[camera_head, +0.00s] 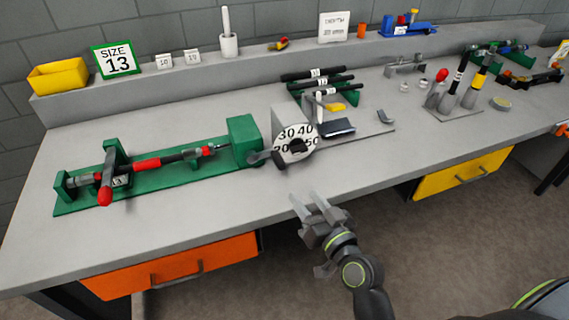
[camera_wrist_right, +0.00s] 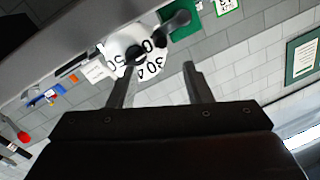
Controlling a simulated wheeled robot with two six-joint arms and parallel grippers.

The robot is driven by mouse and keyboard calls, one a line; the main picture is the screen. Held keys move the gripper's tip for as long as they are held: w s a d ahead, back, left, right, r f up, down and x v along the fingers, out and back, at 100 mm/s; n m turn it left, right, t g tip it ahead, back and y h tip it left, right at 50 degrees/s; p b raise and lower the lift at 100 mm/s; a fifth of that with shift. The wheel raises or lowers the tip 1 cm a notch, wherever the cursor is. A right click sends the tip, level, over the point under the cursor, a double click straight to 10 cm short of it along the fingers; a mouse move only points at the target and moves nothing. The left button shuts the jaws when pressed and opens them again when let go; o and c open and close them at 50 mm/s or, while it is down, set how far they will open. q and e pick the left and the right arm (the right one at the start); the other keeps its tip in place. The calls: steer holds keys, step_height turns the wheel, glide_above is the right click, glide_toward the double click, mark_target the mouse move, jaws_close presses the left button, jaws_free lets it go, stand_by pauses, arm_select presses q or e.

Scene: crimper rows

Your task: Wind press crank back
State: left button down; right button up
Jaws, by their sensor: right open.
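The green press (camera_head: 165,172) lies along the left of the bench, with a red-and-black tool clamped in it. A red-ended lever (camera_head: 106,194) sticks out at its left end. At its right end is a white numbered dial (camera_head: 297,133) with a dark crank arm (camera_head: 262,157) and a black knob (camera_head: 279,160). The dial (camera_wrist_right: 128,40) and knob (camera_wrist_right: 180,19) also show in the right wrist view. My right gripper (camera_head: 308,198) is open and empty, in front of the bench edge and below the dial, apart from the crank. My left gripper is not in view.
A rack of black-handled tools (camera_head: 318,75) stands behind the dial. An orange drawer (camera_head: 170,265) and a yellow drawer (camera_head: 462,173) are under the bench. The front bench strip is clear.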

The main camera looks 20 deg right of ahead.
mark_target(284, 168)
steer(key=w, duration=0.3)
steer(key=w+a+p, duration=0.1)
steer(key=w, duration=0.2)
steer(key=w+p, duration=0.1)
steer(key=w, duration=0.3)
steer(key=shift+w+a, duration=0.1)
steer(key=shift+a, duration=0.3)
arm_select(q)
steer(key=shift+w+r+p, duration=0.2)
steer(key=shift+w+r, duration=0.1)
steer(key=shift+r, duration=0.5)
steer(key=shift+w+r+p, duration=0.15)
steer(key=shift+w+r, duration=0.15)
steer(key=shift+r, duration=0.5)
arm_select(e)
steer(key=shift+w+a, duration=0.1)
steer(key=shift+w, duration=0.6)
jaws_close()
